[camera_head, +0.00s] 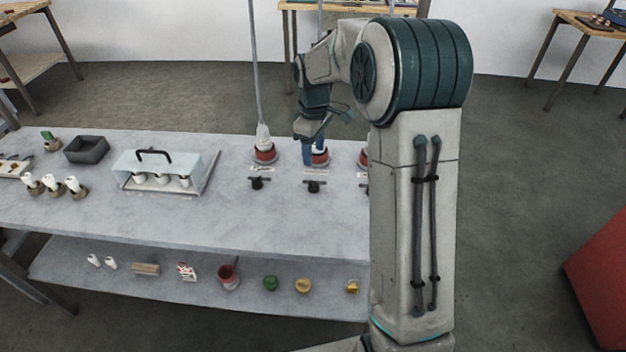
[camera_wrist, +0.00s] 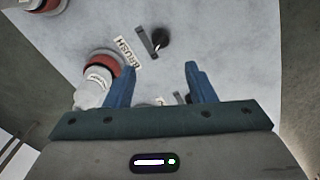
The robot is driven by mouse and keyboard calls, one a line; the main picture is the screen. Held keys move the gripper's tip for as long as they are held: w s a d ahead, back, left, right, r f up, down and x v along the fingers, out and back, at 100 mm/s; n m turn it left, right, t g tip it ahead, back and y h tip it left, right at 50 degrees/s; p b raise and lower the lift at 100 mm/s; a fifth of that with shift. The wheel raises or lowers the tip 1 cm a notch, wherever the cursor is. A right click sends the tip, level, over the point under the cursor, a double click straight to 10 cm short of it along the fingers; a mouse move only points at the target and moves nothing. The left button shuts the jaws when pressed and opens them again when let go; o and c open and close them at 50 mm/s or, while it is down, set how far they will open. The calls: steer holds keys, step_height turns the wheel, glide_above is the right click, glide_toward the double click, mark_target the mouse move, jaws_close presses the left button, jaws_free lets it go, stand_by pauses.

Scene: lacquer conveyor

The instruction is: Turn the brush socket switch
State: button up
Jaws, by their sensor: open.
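The brush switch (camera_wrist: 160,40) is a black knob on a dark grey bar, beside a white label reading BRUSH (camera_wrist: 130,52) in the wrist view. Next to the label is a red-ringed socket (camera_wrist: 103,62) holding a white fitting. In the head view this appears to be the middle switch (camera_head: 314,186) of the row. My gripper (camera_wrist: 158,84) is open with blue fingers apart and nothing held; the brush switch lies beyond the fingertips, apart from them. In the head view my gripper (camera_head: 313,157) is over the table near the middle socket (camera_head: 321,161), partly covering it.
Another switch (camera_wrist: 180,98) and label show partly between my fingers. The left socket (camera_head: 266,155) holds a white fitting with a tall pole; its switch (camera_head: 258,183) is in front. The table front (camera_head: 250,215) is bare.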

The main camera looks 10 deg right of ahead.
mark_target(314, 182)
step_height(314, 182, down, 12)
steer(key=shift+r+p, duration=0.25)
steer(key=shift+p, duration=0.15)
steer(key=c, duration=1)
